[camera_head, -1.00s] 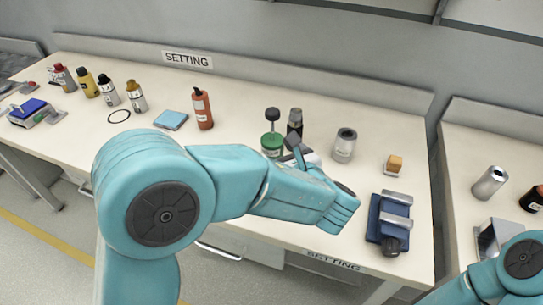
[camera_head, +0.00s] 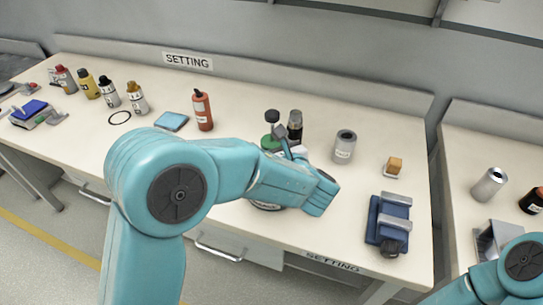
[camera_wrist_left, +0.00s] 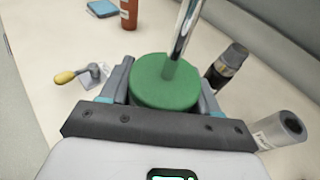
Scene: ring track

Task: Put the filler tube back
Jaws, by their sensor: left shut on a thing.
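A green round piece with a shiny metal rod (camera_wrist_left: 168,82) rising from it is between the fingers of my left gripper (camera_wrist_left: 165,97), which is shut on it. In the head view the green piece (camera_head: 270,143) shows beside my left gripper (camera_head: 286,150), with a dark knob above it. My left wrist and arm hide most of what is below. I cannot tell for sure which thing is the filler tube. A grey open-topped cylinder (camera_head: 344,147) stands upright to the right; it also shows in the left wrist view (camera_wrist_left: 280,131). My right gripper is out of view.
A dark bottle (camera_head: 295,126) stands close behind the green piece. A red bottle (camera_head: 203,110) and blue pad (camera_head: 171,121) are to the left. A blue fixture (camera_head: 388,225) and orange block (camera_head: 394,165) are to the right. A dark-rimmed round thing (camera_head: 267,206) shows under my arm.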

